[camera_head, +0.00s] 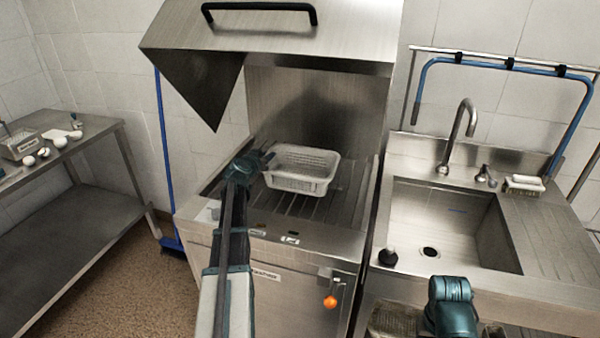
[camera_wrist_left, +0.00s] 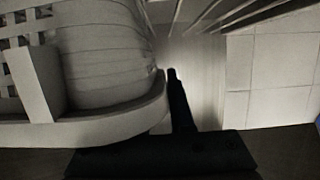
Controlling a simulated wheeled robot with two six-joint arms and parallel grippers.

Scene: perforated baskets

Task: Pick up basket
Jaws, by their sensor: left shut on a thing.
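A white perforated basket (camera_head: 302,168) sits upright on the slatted bed of the steel dishwasher, below its raised hood. My left gripper (camera_head: 262,160) is at the basket's left side, shut on its rim. In the left wrist view the basket's pale rim (camera_wrist_left: 90,130) and rounded inner wall fill the left half. One dark finger of my left gripper (camera_wrist_left: 175,100) shows against the rim's right end; the other finger is hidden. Part of my right arm shows at the bottom right of the head view, but its gripper is not seen.
The dishwasher's raised hood (camera_head: 270,40) overhangs the basket. A steel sink (camera_head: 440,225) with a tap (camera_head: 465,120) stands to the right. A steel table (camera_head: 75,150) with several small items stands at the left. The dishwasher bed in front of the basket is clear.

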